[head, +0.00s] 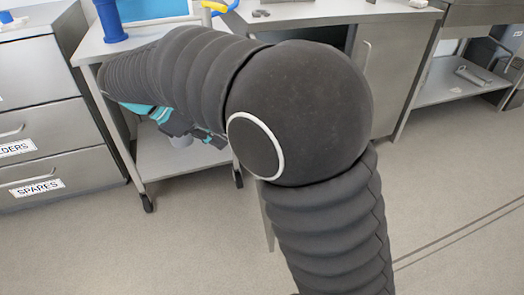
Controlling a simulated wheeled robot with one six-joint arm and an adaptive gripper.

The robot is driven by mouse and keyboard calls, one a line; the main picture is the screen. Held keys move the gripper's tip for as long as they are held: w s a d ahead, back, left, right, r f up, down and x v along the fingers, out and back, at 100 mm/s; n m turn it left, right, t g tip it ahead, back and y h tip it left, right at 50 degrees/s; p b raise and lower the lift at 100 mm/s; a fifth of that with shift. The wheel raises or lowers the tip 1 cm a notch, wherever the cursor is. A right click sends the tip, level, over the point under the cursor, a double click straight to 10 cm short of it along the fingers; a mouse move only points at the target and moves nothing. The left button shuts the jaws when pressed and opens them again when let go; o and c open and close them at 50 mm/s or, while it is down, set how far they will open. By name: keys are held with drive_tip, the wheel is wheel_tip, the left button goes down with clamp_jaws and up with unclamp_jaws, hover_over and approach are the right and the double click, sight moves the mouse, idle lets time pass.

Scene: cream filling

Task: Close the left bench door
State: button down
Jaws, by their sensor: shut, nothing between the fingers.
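The bench (290,12) has a pale top with a grey cabinet below it. A grey cabinet door (387,85) with a vertical handle, right of my arm, looks shut. A thin grey panel edge (267,222) shows below my arm's elbow and stands out over the floor. It looks like the left bench door standing open, seen nearly edge-on. Most of that door and the cabinet opening are hidden behind my arm. My arm reaches from the lower right up over the elbow and to the left.
A drawer unit (52,135) labelled SPARES stands at the left. A lower shelf (450,82) holds a wrench at right. The front floor is clear.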

drive_tip(key=d+r+b+x, duration=0.1)
drive_tip(key=d+r+x, duration=0.1)
drive_tip(key=x, duration=1)
drive_tip(key=shift+w+f+b, duration=0.15)
drive_tip(key=shift+w+b, duration=0.1)
drive_tip(key=shift+b, duration=0.1)
drive_tip(key=shift+d, duration=0.1)
